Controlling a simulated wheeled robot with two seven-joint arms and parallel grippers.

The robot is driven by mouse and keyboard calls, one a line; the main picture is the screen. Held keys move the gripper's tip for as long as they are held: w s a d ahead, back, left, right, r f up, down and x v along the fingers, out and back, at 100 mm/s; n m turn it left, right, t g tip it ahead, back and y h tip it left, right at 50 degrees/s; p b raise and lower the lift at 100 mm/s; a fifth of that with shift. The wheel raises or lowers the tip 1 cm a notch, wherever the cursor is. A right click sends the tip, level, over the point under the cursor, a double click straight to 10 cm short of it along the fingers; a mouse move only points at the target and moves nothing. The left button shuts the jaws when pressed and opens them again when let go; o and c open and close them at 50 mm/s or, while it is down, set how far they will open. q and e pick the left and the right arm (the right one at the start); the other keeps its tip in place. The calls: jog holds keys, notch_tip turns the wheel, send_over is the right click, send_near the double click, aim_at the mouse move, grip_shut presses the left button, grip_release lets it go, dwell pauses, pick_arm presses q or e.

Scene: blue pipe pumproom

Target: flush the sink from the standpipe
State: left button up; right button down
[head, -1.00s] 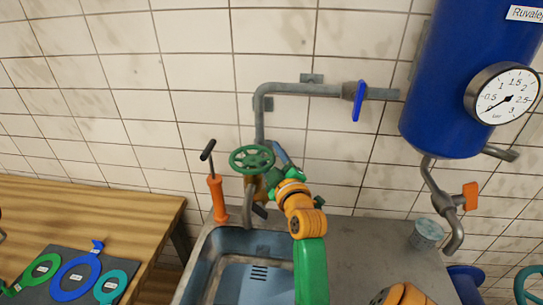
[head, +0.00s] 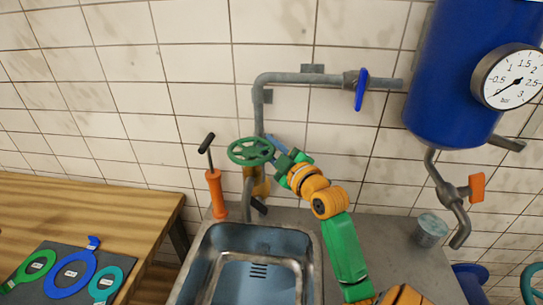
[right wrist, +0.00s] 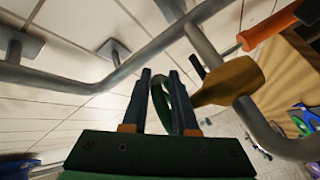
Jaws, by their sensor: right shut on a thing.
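The green handwheel (head: 250,151) sits on a brass valve (head: 257,183) at the foot of the grey standpipe (head: 260,115). A grey spout (head: 248,199) comes down from the valve over the back rim of the sink (head: 199,249). My right gripper (head: 282,149) is at the right side of the wheel. In the right wrist view, the two dark fingers of my right gripper (right wrist: 160,80) are closed around the green wheel's rim (right wrist: 164,98). My left gripper is not in view. I cannot make out any water in the basin.
A blue lever (head: 361,89) is on the horizontal pipe. A blue tank with a gauge (head: 506,78) hangs at right, above an orange-handled tap (head: 477,187). An orange hand pump (head: 216,194) stands left of the spout. A wooden bench (head: 95,205) with coloured tags is at left.

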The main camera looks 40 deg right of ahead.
aim_at(259, 140)
jog(key=n+y+b, duration=0.1)
jog(key=y+b, duration=0.1)
jog(key=b, duration=0.1)
jog(key=w+n+y+b, duration=0.1)
jog(key=n+y+b, duration=0.1)
jog(key=b, duration=0.1)
jog(key=w+n+y+b, duration=0.1)
jog(key=y+b, duration=0.1)
jog(key=b, duration=0.1)
jog(key=shift+d+f+y, duration=0.2)
jog(key=shift+d+y, duration=0.2)
jog(key=shift+w+r+n+y+b, duration=0.2)
jog(key=shift+n+y+b, duration=0.15)
jog(key=shift+n+y, duration=0.3)
jog(key=shift+w+r+n+y, duration=0.2)
jog(key=shift+n+y, duration=0.15)
jog(key=shift+y, duration=0.3)
jog(key=y, duration=0.1)
jog(key=n, duration=0.1)
jog(key=g+y+p, duration=0.1)
jog(key=shift+w+a+r+n+y, duration=0.1)
jog(key=shift+w+a+n+y, duration=0.2)
jog(key=shift+w+n, duration=0.1)
jog(key=shift+w+n+g+y+p, duration=0.2)
jog(key=shift+n+g+y+p, duration=0.15)
jog(key=shift+n+g+y, duration=0.4)
jog(key=shift+a, duration=0.1)
